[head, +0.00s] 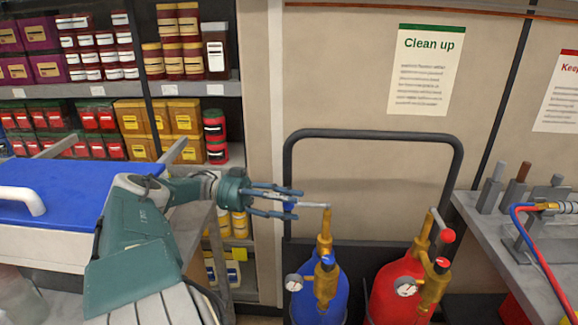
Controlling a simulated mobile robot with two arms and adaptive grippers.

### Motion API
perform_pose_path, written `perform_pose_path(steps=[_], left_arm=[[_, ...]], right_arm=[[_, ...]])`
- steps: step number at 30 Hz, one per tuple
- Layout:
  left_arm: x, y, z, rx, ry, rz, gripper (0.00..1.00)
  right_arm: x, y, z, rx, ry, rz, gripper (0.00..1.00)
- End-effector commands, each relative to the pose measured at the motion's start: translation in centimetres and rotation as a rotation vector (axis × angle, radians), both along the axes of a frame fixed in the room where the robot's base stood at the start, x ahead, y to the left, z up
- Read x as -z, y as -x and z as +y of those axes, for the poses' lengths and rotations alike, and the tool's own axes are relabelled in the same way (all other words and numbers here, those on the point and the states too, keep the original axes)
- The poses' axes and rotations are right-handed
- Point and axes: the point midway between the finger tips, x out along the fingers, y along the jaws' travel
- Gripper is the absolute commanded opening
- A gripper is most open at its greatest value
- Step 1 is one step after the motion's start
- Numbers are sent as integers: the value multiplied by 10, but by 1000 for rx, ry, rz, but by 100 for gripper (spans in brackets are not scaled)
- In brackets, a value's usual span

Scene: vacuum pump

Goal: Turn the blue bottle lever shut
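The blue bottle (327,295) stands low in the middle of the head view, with a brass valve and a gauge (293,283) on top. Its metal lever (313,205) points left from the top of the brass stem (325,232), and a blue tip (289,206) is at its end. My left gripper (301,204) comes in from the left, level with the lever. Its fingers are apart, one behind and one in front of the lever's blue end. I cannot tell whether either finger touches it. My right gripper is not in view.
A red bottle (391,292) with its own brass valve and red knobs stands just right. A dark cart handle (375,134) arches behind both bottles. A grey bench (490,228) with tools and hoses is at right, stocked shelves at left.

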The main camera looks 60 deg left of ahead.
Motion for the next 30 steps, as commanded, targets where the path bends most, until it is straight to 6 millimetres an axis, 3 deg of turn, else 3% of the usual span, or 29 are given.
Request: perform_pose_path(steps=[3, 8, 15, 19, 20, 21, 30], left_arm=[[1, 0, -1, 2, 0, 2, 44], [-7, 2, 0, 3, -3, 5, 44], [-52, 0, -1, 7, -6, 5, 44], [-80, -1, 0, 6, -7, -9, 61], [-85, -2, 0, 3, -8, -11, 59], [-91, -2, 0, 3, -6, -14, 45], [-102, -1, 0, 0, 0, -4, 44]], right_arm=[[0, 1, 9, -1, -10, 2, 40], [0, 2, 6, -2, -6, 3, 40], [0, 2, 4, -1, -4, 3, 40], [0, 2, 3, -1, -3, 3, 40], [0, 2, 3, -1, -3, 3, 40], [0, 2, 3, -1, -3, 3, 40], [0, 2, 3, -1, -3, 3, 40]])
